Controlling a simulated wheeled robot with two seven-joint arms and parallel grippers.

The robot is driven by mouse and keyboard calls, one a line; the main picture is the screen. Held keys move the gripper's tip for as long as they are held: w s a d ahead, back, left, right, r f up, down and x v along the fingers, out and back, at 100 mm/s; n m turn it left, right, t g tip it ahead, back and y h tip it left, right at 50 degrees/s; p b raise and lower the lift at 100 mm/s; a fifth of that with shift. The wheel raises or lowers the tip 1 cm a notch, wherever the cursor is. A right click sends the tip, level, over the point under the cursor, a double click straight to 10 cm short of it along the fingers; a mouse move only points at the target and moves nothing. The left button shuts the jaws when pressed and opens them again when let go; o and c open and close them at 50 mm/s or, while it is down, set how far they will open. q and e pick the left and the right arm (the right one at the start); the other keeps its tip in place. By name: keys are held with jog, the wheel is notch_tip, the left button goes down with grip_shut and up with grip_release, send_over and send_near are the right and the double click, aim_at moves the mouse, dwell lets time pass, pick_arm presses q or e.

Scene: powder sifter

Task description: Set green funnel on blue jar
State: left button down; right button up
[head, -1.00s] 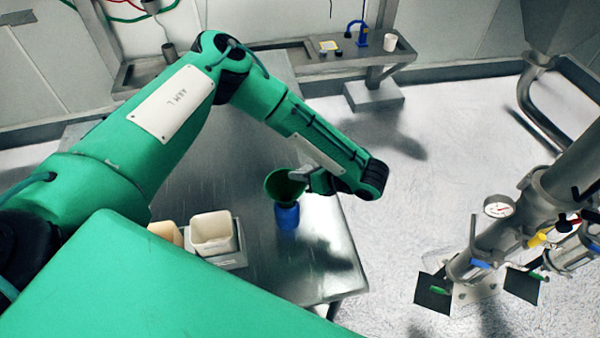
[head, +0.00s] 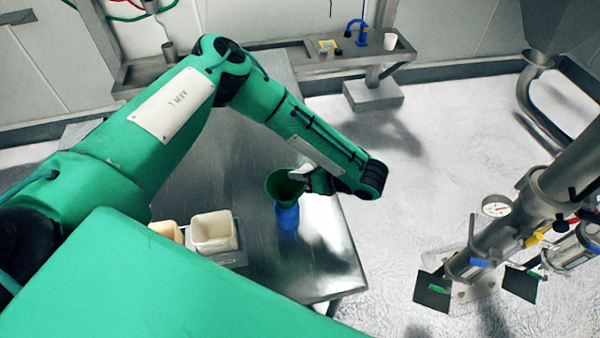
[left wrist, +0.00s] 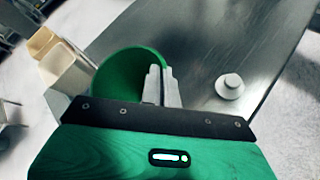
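The green funnel (head: 281,187) is upright directly over the blue jar (head: 287,217), which stands on the metal table. The funnel's lower end meets the jar's top in the head view; I cannot tell whether it rests there. My left gripper (head: 306,173) is at the funnel's right side. In the left wrist view, its two pale fingers (left wrist: 163,86) are close together on either side of the funnel's rim (left wrist: 118,75), so it is shut on the rim. The jar is hidden in that view. My right gripper is not in view.
The metal table (head: 322,275) has pale square containers (head: 213,232) left of the jar. A small white round piece (left wrist: 230,86) sits on the table in the left wrist view. A back shelf holds a blue stand (head: 361,33) and a white cup (head: 390,41). Steel pipework with a gauge (head: 496,206) stands at right.

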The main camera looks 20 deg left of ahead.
pick_arm(q)
jog(key=shift+f, duration=0.65)
jog(key=c, duration=2)
grip_release()
jog(key=shift+o, duration=0.2)
jog(key=shift+r, duration=0.1)
